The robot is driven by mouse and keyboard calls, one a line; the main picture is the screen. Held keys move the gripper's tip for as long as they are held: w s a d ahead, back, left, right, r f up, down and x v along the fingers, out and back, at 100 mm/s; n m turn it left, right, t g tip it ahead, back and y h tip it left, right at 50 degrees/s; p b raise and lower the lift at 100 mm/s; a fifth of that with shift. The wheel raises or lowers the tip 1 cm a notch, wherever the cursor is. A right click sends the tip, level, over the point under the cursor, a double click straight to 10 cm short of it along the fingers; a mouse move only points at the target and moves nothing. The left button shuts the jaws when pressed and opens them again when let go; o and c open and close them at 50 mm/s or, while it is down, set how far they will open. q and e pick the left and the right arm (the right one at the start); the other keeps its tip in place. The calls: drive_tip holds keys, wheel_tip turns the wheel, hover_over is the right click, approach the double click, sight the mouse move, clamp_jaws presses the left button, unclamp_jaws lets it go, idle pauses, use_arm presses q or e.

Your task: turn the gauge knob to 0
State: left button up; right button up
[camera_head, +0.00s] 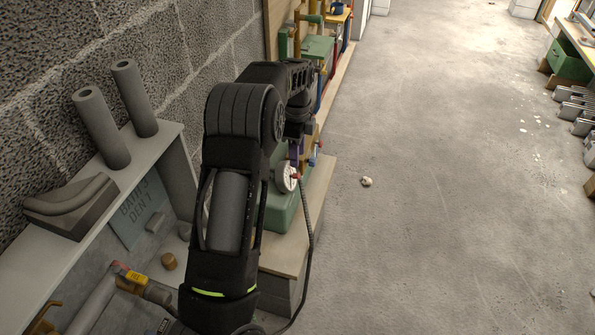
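A white round gauge (286,177) stands on a green housing (281,212) just right of my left forearm. A small red part, perhaps its knob (296,176), shows at the dial's right edge; its setting is too small to read. My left arm rises from the bottom and bends over at the top. My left gripper (297,136) points down above and slightly beyond the gauge, apparently apart from it. Its fingers are small and dark, and whether they are open is unclear. My forearm hides the area left of the gauge. My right gripper is out of view.
A grey shelf (75,247) with two upright grey tubes and a curved grey block stands left against the block wall. Green, yellow and red equipment stands behind. The concrete floor at right is mostly clear.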

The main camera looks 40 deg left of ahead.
sight(296, 176)
use_arm(q)
wheel_tip(296, 176, down, 8)
drive_tip(key=shift+r, duration=0.15)
idle(0.3)
clamp_jaws()
idle(0.5)
